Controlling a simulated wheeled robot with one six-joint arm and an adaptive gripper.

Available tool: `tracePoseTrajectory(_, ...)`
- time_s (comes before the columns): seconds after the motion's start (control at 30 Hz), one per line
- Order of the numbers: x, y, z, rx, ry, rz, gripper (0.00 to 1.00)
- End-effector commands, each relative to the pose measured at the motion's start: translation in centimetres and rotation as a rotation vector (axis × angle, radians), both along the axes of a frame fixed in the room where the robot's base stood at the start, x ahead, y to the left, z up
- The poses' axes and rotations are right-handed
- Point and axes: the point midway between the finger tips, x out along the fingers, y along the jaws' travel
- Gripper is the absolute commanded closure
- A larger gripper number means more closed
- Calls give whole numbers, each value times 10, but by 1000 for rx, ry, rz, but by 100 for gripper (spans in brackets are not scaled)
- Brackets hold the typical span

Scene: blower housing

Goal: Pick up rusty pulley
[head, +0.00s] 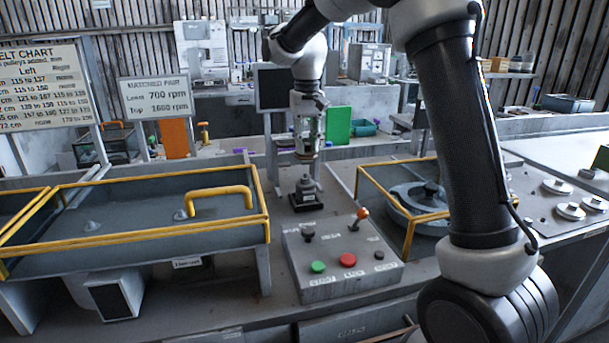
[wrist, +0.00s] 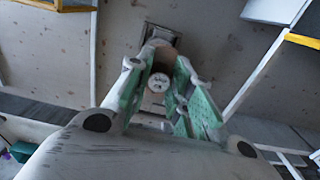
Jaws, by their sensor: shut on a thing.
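My gripper (head: 306,146) points down over the middle of the bench, above a small dark post on a square base (head: 305,192). It is shut on a small brownish round piece, which looks like the rusty pulley (head: 306,156). In the wrist view, the pulley (wrist: 158,82) shows a pale round face with small dark marks, too blurred to read, between the green-padded fingers (wrist: 168,95). The fingers hide much of its sides. In the head view it is apart from the post, with a small gap below it.
A control box (head: 343,255) with green and red buttons and levers stands in front of the post. A yellow-railed tray (head: 130,225) is at left. A yellow-framed round housing (head: 415,205) is at right. Several grey discs (head: 570,211) lie on the right bench.

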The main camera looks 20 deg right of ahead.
Motion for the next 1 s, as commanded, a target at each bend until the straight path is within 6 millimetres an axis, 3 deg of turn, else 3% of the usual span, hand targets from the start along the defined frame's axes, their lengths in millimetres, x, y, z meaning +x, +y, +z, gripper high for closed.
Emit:
tracePoseTrajectory(0.6,-67,0,16,0,-2,1,100)
tracePoseTrajectory(1.0,-77,0,17,0,-1,0,100)
